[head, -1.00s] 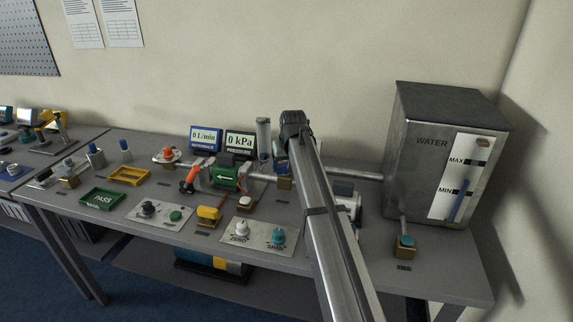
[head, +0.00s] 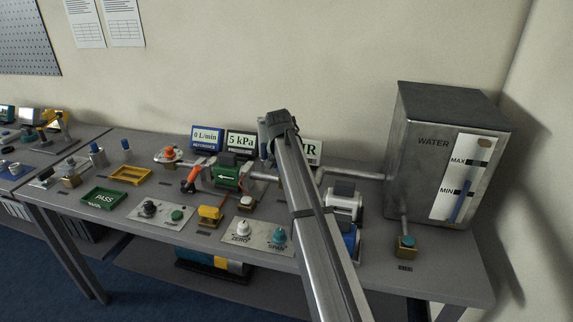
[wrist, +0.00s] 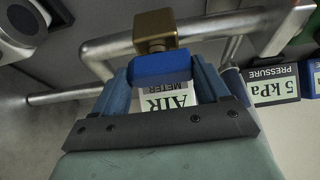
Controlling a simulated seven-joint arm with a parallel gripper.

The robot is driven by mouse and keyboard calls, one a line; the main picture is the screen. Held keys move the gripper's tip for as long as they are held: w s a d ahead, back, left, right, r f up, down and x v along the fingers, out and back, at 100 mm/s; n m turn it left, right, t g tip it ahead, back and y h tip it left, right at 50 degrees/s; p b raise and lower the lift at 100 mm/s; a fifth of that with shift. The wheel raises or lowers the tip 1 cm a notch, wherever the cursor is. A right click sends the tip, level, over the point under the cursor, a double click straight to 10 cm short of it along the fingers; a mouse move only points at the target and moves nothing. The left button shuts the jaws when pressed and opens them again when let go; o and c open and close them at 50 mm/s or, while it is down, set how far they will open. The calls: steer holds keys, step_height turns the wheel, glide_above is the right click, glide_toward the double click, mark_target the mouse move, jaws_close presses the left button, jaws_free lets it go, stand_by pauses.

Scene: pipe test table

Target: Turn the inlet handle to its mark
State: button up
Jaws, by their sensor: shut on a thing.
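A blue handle (wrist: 160,68) sits on a brass valve body (wrist: 155,30) on the metal pipe in the wrist view. I take it as the inlet handle, but no label on it shows. My gripper (wrist: 164,64) is shut on this handle, with one finger on each side of it. In the head view my arm covers the valve, its handle and my fingertips. The handle's mark cannot be made out in either view. The pressure display (head: 240,143) reads 5 kPa; it also shows upside down in the wrist view (wrist: 275,84).
An air meter (head: 312,151) stands behind my arm. The flow display (head: 206,138) reads 0 L/min. A steel water tank (head: 430,160) stands at the right. A green pump or valve body (head: 227,174) and an orange handle (head: 191,180) are left of my arm.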

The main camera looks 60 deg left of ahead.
stand_by(0.3)
steer(key=o, duration=1.1)
steer(key=shift+c, duration=0.2)
steer(key=shift+r, duration=0.15)
steer(key=v, duration=1.3)
steer(key=shift+r, duration=0.3)
